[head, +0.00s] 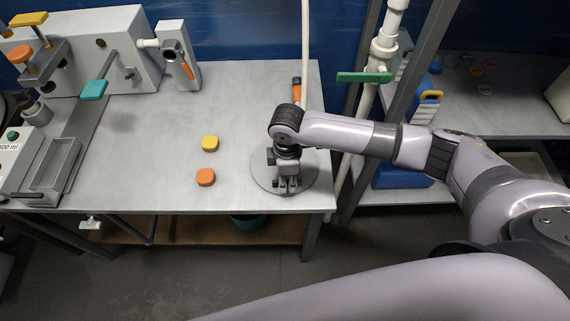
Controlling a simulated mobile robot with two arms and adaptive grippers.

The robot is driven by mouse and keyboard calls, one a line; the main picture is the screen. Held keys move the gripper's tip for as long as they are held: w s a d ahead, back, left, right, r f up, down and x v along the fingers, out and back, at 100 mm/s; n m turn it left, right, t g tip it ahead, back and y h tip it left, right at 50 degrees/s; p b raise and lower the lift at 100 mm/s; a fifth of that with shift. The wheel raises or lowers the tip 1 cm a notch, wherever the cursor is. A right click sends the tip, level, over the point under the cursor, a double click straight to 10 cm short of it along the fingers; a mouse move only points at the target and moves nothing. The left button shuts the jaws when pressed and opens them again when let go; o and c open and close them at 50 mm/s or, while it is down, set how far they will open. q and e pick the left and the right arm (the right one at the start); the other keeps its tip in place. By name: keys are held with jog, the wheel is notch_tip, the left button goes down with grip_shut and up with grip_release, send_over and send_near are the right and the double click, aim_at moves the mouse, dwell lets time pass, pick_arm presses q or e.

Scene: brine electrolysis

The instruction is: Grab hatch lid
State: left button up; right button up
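A round, flat grey disc, which looks like the hatch lid (308,174), lies at the right end of the metal table, near its front edge. My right gripper (287,184) points down over the middle of this disc. The gripper and wrist cover the disc's centre, so any handle there is hidden. The fingertips are small and dark, and I cannot tell whether they are closed on something. My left gripper is out of view.
A yellow cap (210,143) and an orange cap (206,177) lie on the table (150,185) left of the disc. A white pipe with a green valve handle (364,77) stands beyond the right edge. Grey equipment (90,45) fills the table's back left.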

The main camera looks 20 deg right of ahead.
jog(key=shift+c, duration=0.3)
grip_shut()
dwell(0.3)
